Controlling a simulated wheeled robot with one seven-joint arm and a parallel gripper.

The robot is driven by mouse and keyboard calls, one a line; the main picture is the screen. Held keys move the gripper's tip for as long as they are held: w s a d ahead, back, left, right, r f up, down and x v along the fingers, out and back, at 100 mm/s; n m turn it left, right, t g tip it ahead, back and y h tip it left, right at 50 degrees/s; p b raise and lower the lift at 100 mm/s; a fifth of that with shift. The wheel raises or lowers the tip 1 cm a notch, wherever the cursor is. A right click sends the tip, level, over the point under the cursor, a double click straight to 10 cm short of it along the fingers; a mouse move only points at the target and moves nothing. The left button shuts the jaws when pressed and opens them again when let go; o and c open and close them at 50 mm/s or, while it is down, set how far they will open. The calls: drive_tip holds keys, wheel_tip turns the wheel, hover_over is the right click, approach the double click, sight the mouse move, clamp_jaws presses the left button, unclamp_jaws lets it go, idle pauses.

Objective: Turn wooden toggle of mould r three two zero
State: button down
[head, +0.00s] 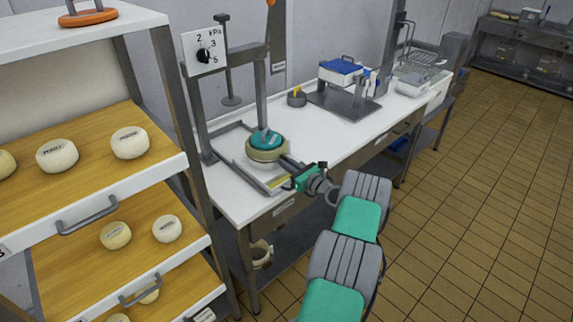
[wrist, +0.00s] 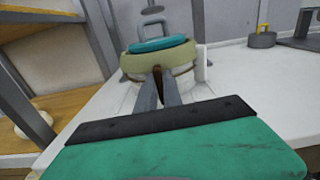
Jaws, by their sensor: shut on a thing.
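The mould (head: 262,156) is a pale round band with a teal lid (head: 266,140) on top, standing in the press frame on the white worktop. In the wrist view the mould (wrist: 135,65) is straight ahead, with its teal lid (wrist: 158,44) above. The brown wooden toggle (wrist: 158,82) sticks out from its near side. My gripper (wrist: 159,84) is shut on the toggle, one finger on each side. In the head view my gripper (head: 287,162) reaches the mould's right side and hides the toggle there. No mould number is readable.
A press frame (head: 196,110) with a dial plate (head: 204,52) surrounds the mould. A shelf rack (head: 140,80) with pale cheeses stands to the left. A grey weight (head: 297,97) and a scale with a blue-topped box (head: 340,70) stand farther back. The tiled floor (head: 470,200) at right is clear.

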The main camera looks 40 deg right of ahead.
drive_tip(key=shift+f+n+b, duration=0.15)
drive_tip(key=shift+n+b, duration=0.15)
drive_tip(key=n+b, duration=0.3)
drive_tip(key=b, duration=0.2)
drive_tip(key=shift+a+f+n, duration=0.1)
drive_tip(key=shift+f+n, duration=0.1)
drive_tip(key=shift+n, duration=0.2)
drive_tip(key=n+b, duration=0.4)
drive_tip(key=shift+a+b, duration=0.1)
drive_tip(key=shift+b, duration=0.3)
drive_tip(key=n+b, duration=0.5)
drive_tip(key=shift+f+n+b, duration=0.1)
drive_tip(key=shift+n+b, duration=0.25)
drive_tip(key=shift+n, duration=0.05)
drive_tip(key=n+b, duration=0.3)
drive_tip(key=shift+n, duration=0.3)
drive_tip(key=c, duration=1.5)
unclamp_jaws()
